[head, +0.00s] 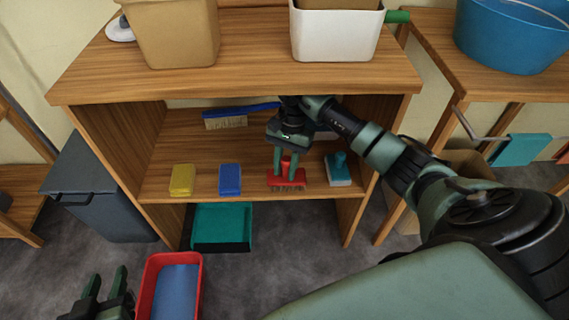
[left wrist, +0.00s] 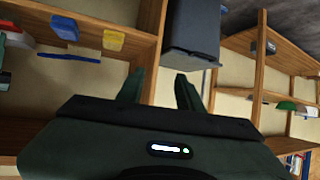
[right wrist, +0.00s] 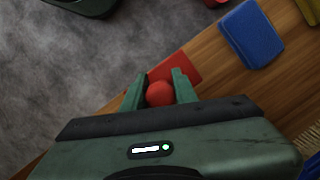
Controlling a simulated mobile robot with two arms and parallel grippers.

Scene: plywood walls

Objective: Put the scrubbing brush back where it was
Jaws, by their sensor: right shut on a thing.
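The red scrubbing brush (head: 287,184) is at the front edge of the middle shelf, bristles down. My right gripper (head: 285,170) is shut on its round red knob, which shows between the fingers in the right wrist view (right wrist: 160,93). The bristles overlap the shelf's front edge in the head view; I cannot tell whether they touch the board. My left gripper (head: 104,283) is open and empty, low at the left, away from the shelf.
The shelf (head: 205,145) holds a yellow sponge (head: 182,180), a blue sponge (head: 230,179), a teal brush (head: 338,170) and a long blue-handled brush (head: 225,119) behind. A grey bin (head: 95,190) stands left.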

